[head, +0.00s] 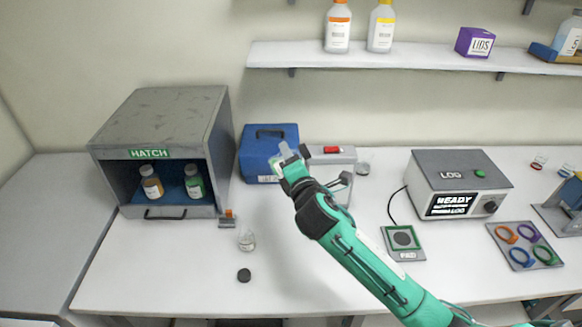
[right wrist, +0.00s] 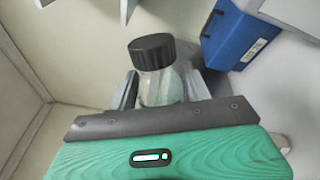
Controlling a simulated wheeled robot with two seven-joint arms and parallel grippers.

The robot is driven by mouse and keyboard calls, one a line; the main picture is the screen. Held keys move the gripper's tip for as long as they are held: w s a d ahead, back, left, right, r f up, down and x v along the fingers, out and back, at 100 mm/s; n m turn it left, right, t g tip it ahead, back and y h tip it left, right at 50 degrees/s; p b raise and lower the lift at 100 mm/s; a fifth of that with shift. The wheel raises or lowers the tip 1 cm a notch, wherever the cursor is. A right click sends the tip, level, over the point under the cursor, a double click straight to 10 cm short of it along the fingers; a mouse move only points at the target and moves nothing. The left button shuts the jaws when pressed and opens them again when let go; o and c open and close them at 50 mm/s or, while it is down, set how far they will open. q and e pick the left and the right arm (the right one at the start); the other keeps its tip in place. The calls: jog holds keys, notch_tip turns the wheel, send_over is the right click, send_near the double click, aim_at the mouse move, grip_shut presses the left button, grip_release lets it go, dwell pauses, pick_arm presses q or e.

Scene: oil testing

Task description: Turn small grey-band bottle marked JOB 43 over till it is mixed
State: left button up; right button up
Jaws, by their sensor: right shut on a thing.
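My right gripper (head: 286,162) is raised above the worktop, in front of the blue case. In the right wrist view the gripper (right wrist: 156,95) is shut on a small clear bottle (right wrist: 162,86) with a black cap (right wrist: 152,51). The cap sticks out beyond the jaws. The bottle's lower part, any grey band and any JOB 43 marking are hidden or unreadable. In the head view the bottle is mostly hidden, so I cannot tell its exact tilt. My left gripper is out of view.
The hatch (head: 186,114) holds an amber bottle (head: 151,182) and a green bottle (head: 194,182). A blue case (head: 257,148) stands beside it. A small clear vessel (head: 247,240) and a black cap (head: 244,275) are on the worktop. A LOG box (head: 457,172) stands right.

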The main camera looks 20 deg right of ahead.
jog(key=shift+m, duration=0.3)
jog(key=m+b, duration=0.1)
jog(key=m, duration=0.1)
jog(key=shift+f+m, duration=0.1)
jog(key=shift+m, duration=0.2)
jog(key=m, duration=0.3)
jog(key=shift+r+m, duration=0.2)
jog(key=shift+m, duration=0.5)
jog(key=m+b, duration=0.1)
jog(key=m, duration=0.1)
jog(key=shift+f+m, duration=0.15)
jog(key=shift+m, duration=0.25)
jog(key=m, duration=0.4)
